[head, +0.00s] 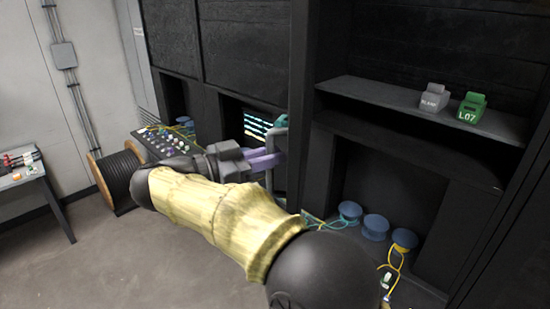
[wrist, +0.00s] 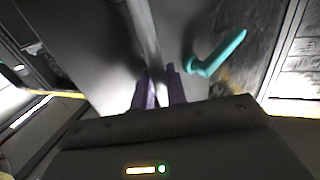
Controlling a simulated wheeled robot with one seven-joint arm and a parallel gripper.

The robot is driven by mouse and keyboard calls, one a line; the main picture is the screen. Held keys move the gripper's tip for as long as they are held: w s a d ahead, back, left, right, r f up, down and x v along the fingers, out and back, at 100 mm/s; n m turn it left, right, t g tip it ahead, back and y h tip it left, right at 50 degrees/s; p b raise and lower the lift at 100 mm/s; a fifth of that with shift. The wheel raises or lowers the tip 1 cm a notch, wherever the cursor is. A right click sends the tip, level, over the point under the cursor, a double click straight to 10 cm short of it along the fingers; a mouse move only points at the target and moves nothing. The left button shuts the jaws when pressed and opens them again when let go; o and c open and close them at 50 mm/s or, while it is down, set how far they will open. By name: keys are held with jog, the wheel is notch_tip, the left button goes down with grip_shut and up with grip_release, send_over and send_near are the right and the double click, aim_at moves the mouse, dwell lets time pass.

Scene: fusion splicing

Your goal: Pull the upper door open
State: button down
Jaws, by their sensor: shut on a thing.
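My gripper (head: 272,160) has purple fingers and reaches away from me at the middle of the head view. In the wrist view the two fingers (wrist: 159,90) are close together at the end of a grey bar handle (wrist: 143,35), shut on it. The bar runs along a grey panel (wrist: 185,25), which looks like the door face. A teal lever (wrist: 217,54) sits on that panel to the right of the fingers, apart from them. In the head view the teal part (head: 282,120) shows just above the fingers. The door's hinge and most of its outline are hidden.
A dark shelf (head: 390,98) on the right holds a grey block (head: 433,97) and a green L07 block (head: 472,107). Blue spools (head: 375,227) stand below it. A black cable reel (head: 120,178) and a side table (head: 25,178) are left. The floor (head: 130,265) between is clear.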

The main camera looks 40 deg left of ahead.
jog(key=shift+a+r, duration=0.15)
jog(key=c, duration=1.8)
grip_release()
jog(key=o, duration=0.3)
jog(key=shift+w, duration=0.35)
jog(key=shift+s, duration=0.25)
jog(key=b+v, duration=0.1)
jog(key=v, duration=1.6)
jog(key=shift+b, duration=0.3)
